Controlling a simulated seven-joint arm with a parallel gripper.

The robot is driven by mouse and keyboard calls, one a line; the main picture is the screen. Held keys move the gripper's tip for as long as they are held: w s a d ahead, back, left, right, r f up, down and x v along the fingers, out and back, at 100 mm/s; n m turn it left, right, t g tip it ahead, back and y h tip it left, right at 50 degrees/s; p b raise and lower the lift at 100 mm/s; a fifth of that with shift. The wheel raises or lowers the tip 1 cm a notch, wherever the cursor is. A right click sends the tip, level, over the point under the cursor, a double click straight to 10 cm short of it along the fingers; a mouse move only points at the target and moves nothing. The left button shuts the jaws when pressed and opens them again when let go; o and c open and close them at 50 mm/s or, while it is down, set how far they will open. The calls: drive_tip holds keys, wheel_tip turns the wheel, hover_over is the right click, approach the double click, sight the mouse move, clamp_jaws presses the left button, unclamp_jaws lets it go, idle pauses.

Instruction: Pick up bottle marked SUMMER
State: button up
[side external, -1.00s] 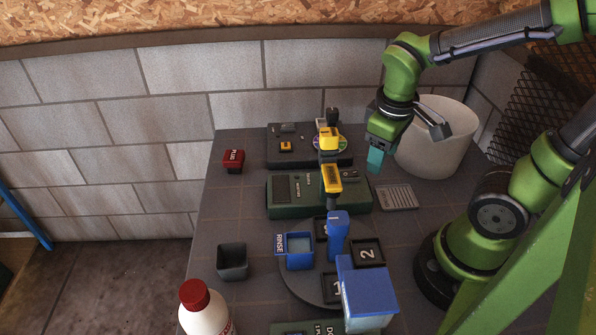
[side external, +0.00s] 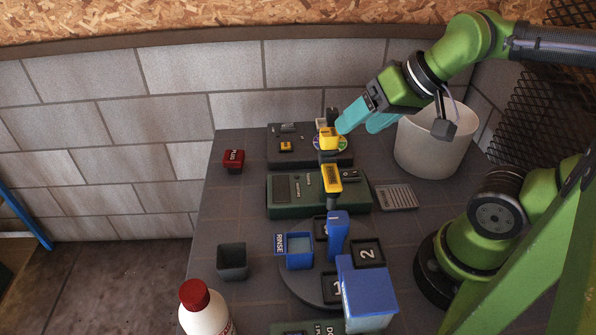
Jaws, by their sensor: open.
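No label reading SUMMER can be made out. A white bottle (side external: 207,318) with a red cap (side external: 194,293) stands at the bottom left, cut off by the picture's edge; its red lettering is mostly out of view. My gripper (side external: 357,126) is at the back of the table, its teal fingers apart with nothing seen between them. It points down and to the left. Its fingertips are close to the right of a yellow cup (side external: 329,139) on the dark device (side external: 281,158); I cannot tell whether they touch it.
A large white bin (side external: 432,155) stands below and right of my gripper. A green device (side external: 288,205) with a yellow-handled tool (side external: 332,180) is mid-table. Blue RINSE container (side external: 299,258), blue box (side external: 368,294), dark cup (side external: 232,262) and red PLUG block (side external: 233,160) stand around. The left-middle table is mostly clear.

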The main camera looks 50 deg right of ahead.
drive_tip(key=o, duration=0.3)
drive_tip(key=shift+o, duration=0.2)
drive_tip(key=shift+a, duration=0.1)
wheel_tip(320, 180, up, 6)
drive_tip(key=f+n+g+h, duration=0.1)
drive_tip(key=n+g+h, duration=0.1)
drive_tip(key=n+g, duration=0.4)
hover_over(192, 291)
drive_tip(key=m+g, duration=0.1)
drive_tip(key=shift+m, duration=0.3)
drive_tip(key=f, duration=1)
drive_tip(key=shift+w+d+f, duration=0.1)
drive_tip(key=shift+d+f, duration=0.15)
drive_tip(key=shift+a+f, duration=0.15)
drive_tip(key=shift+f, duration=1.2)
drive_tip(key=shift+a+f, duration=0.1)
drive_tip(key=shift+f, duration=1.2)
